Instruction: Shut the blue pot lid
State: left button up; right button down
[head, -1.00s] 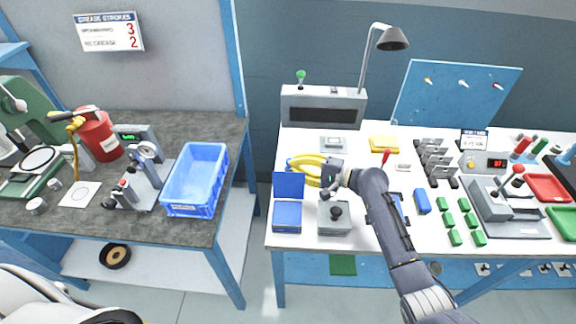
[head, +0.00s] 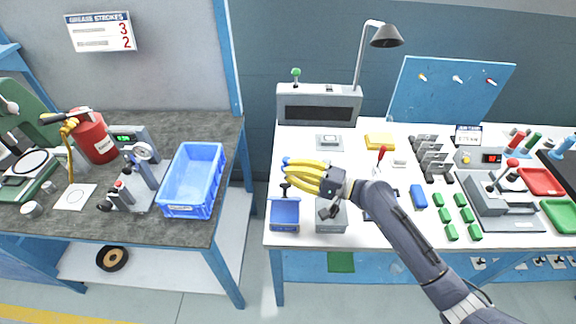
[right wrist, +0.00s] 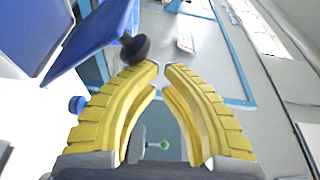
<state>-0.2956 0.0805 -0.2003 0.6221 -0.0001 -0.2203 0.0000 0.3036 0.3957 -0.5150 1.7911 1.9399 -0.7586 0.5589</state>
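The blue pot (head: 286,226) stands at the left front of the white bench. Its blue lid (head: 286,208) appears tilted partway down, with its black knob (head: 284,187) showing above it; the exact angle is hard to tell. In the right wrist view the tilted lid (right wrist: 92,45) and its knob (right wrist: 134,48) are just beyond the fingertips, at upper left. My right gripper (head: 290,170) has yellow fingers pointing left, behind and above the pot. Its fingertips (right wrist: 162,66) are nearly together with nothing between them. Contact with the lid cannot be told. My left gripper is out of view.
A grey pot (head: 331,220) stands right of the blue pot, beneath my right wrist. A grey box (head: 318,104) with a lamp is behind. A blue block (head: 419,196) and several green blocks lie to the right. A gap separates the bench from the dark left table (head: 135,228).

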aim_at(290, 184)
jog(key=shift+s, duration=1.15)
jog(key=shift+s+a+f, duration=0.1)
jog(key=shift+s+a, duration=0.05)
jog(key=shift+s, duration=0.9)
